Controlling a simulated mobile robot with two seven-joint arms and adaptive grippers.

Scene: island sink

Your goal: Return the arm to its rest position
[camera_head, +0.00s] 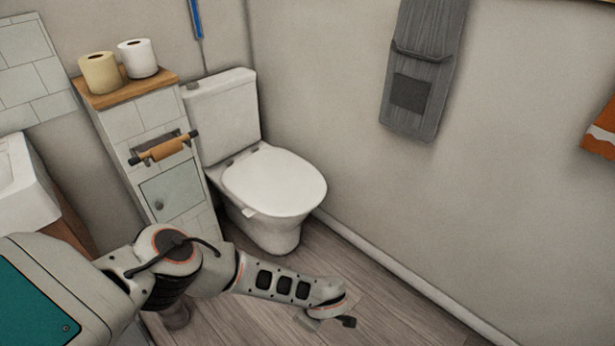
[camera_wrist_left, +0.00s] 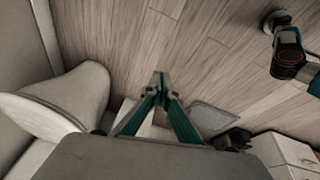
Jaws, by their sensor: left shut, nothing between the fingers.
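My left arm (camera_head: 285,283) comes in from the left in the head view and stretches low over the floor, in front of the toilet. Its far end is at the lower middle, and the fingers cannot be made out clearly there. In the left wrist view my left gripper (camera_wrist_left: 160,78) has its teal fingers brought together at the tips. It is shut with nothing between them, above the wooden floor. My right gripper is not in view.
A white toilet (camera_head: 275,182) stands in the corner; it also shows in the left wrist view (camera_wrist_left: 75,95). A tiled cabinet (camera_head: 150,115) with a paper holder (camera_head: 163,148) and two rolls stands beside it. Floor (camera_head: 385,305) right of the arm is clear.

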